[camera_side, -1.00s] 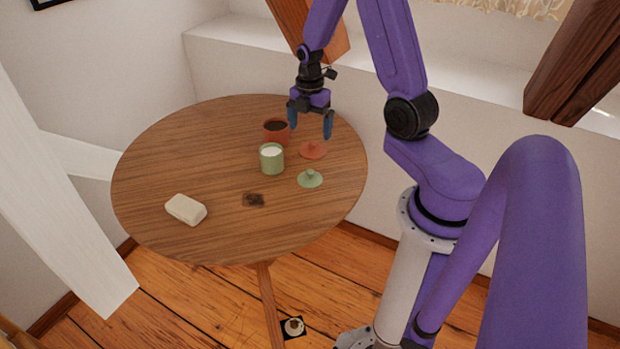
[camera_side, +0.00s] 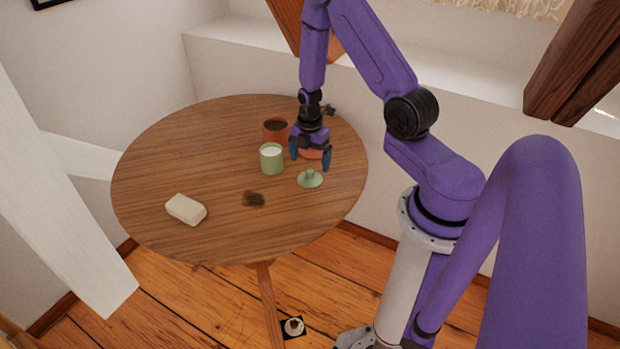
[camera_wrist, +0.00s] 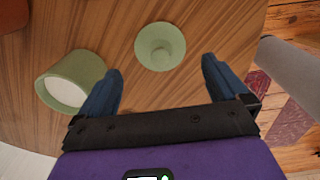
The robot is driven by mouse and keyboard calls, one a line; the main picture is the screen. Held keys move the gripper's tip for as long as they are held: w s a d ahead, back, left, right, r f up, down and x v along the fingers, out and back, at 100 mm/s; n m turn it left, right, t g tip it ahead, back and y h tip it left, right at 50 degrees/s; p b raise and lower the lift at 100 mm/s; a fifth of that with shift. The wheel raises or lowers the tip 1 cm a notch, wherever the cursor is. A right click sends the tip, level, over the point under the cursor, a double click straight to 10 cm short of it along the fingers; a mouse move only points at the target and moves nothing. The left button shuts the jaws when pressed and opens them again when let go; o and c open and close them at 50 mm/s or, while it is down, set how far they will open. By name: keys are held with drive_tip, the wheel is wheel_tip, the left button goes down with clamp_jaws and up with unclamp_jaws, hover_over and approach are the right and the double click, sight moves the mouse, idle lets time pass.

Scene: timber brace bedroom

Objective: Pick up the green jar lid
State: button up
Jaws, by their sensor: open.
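The green jar lid (camera_side: 310,179) lies on the round wooden table with its knob up, to the right of the green jar (camera_side: 271,158). In the wrist view the lid (camera_wrist: 160,47) shows just beyond the gap between my fingertips, untouched. My gripper (camera_side: 310,162) is open and empty, pointing down above the table, close to the lid and on its far side. In the wrist view my blue fingers (camera_wrist: 162,75) stand wide apart. The green jar also shows in the wrist view (camera_wrist: 87,68), beside my left finger.
An orange jar (camera_side: 275,128) with dark contents stands behind the green jar. The orange lid (camera_side: 311,155) is partly hidden behind my gripper. A cream block (camera_side: 186,209) and a dark stain (camera_side: 253,199) are on the table (camera_side: 170,160). The front of the table is mostly clear.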

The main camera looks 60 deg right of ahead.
sight(310, 170)
drive_tip(key=shift+f, duration=2.8)
drive_tip(key=c, duration=0.9)
